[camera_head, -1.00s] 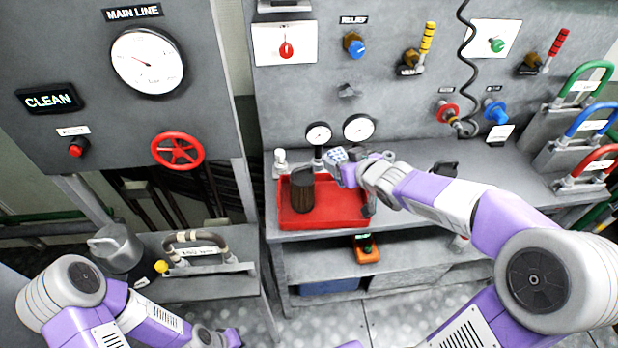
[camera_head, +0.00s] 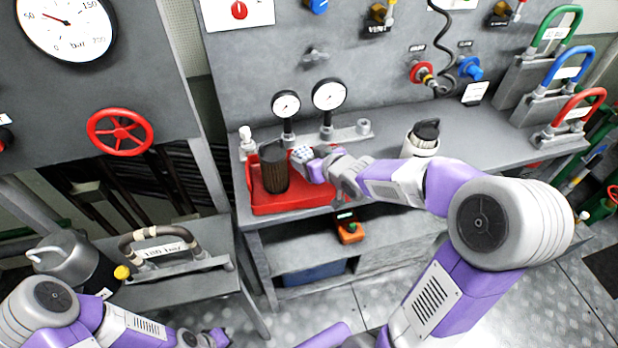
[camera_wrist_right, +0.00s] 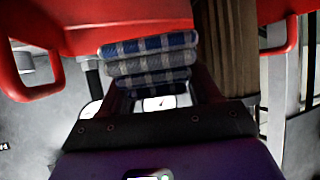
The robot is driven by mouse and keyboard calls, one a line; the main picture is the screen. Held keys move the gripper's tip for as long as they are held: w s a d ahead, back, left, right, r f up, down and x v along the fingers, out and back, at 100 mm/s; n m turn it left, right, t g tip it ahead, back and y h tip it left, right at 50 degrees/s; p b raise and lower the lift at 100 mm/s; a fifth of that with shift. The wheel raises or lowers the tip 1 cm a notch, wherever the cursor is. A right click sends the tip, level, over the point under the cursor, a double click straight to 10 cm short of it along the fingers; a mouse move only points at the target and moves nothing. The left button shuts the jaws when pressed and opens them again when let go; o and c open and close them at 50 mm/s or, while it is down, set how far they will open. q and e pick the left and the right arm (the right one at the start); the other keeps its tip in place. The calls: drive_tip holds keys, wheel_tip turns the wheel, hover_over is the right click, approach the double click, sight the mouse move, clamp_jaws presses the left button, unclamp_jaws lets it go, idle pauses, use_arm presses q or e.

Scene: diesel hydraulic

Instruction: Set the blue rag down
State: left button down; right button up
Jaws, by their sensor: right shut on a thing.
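The blue rag (camera_head: 301,155), folded with a blue, grey and white check, is held in my right gripper (camera_head: 310,166). It is over the back right part of the red tray (camera_head: 290,202) on the bench. In the right wrist view the folded rag (camera_wrist_right: 150,62) sits between the fingers of the right gripper (camera_wrist_right: 152,84), with the red tray (camera_wrist_right: 120,18) close to it. I cannot tell whether the rag touches the tray. My left gripper (camera_head: 212,339) is low at the bottom edge, empty-looking, its fingers unclear.
A dark pleated filter (camera_head: 273,172) stands in the tray, left of the rag; it is also beside the rag in the wrist view (camera_wrist_right: 228,45). Two gauges (camera_head: 328,95) stand behind. A white canister (camera_head: 421,140) stands to the right. Bare bench (camera_head: 490,133) lies further right.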

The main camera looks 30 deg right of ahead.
wheel_tip(320, 180, down, 6)
drive_tip(key=shift+r+b, duration=0.25)
drive_tip(key=shift+b, duration=1)
drive_tip(key=shift+r, duration=0.1)
drive_tip(key=o, duration=0.8)
drive_tip(key=shift+c, duration=0.2)
